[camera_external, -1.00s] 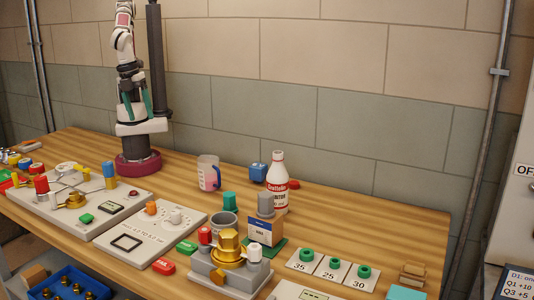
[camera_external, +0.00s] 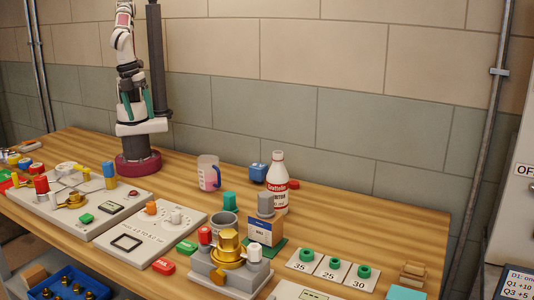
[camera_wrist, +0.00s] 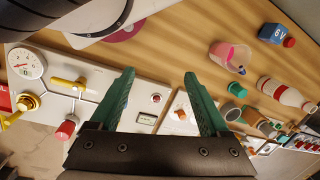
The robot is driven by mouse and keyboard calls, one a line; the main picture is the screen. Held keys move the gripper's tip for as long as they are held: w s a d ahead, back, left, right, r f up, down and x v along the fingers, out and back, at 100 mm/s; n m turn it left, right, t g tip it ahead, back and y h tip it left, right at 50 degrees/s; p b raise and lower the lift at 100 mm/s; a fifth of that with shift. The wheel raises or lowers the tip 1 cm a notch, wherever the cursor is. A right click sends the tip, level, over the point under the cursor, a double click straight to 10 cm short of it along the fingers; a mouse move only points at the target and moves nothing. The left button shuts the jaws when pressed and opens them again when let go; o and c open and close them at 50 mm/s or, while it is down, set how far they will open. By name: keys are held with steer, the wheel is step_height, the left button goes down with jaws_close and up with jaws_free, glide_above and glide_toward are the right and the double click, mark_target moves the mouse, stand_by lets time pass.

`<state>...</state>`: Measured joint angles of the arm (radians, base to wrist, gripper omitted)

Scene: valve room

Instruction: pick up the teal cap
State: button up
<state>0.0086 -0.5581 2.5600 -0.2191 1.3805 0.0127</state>
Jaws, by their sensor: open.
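The teal cap (camera_external: 229,201) appears to be the small teal cylinder on the wooden table, just behind a grey cup (camera_external: 224,223). A teal piece that looks like the same cap (camera_wrist: 237,88) shows right of centre in the wrist view, between the pink cup and the grey cup. My gripper (camera_external: 136,108) is raised by my base at the back left of the table, well apart from the cap. In the wrist view my gripper (camera_wrist: 159,75) has its two teal fingers spread, with nothing between them.
A pink cup (camera_external: 208,173), white bottle (camera_external: 278,183), blue box (camera_external: 258,172) and grey-topped carton (camera_external: 265,232) stand near the cap. A brass valve block (camera_external: 229,262) is in front. Panels fill the left; bare table lies between my base and the pink cup.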

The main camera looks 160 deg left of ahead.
steer(key=w+a+r+m+g+y, duration=0.1)
steer(key=w+a+m+g+y, duration=0.1)
steer(key=a+y, duration=0.5)
steer(key=w+a+m+g+y, duration=0.1)
steer(key=a+g+y, duration=0.1)
steer(key=a, duration=0.8)
steer(key=m+t+y, duration=0.3)
steer(key=m+t, duration=0.7)
steer(key=m, duration=0.3)
glide_above(232, 197)
steer(key=s, duration=0.8)
step_height(232, 197, down, 10)
steer(key=w+d+f+m+t+h, duration=0.1)
steer(key=f, duration=0.2)
steer(key=w+d+f+m+t+h, duration=0.1)
steer(key=f+m, duration=0.1)
steer(key=f, duration=0.1)
steer(key=w+d+f+m+h, duration=0.1)
steer(key=f, duration=0.2)
steer(key=shift+w+t+h, duration=0.3)
steer(key=shift+w+t, duration=0.1)
steer(key=x, duration=0.7)
steer(key=shift+w, duration=0.1)
jaws_close()
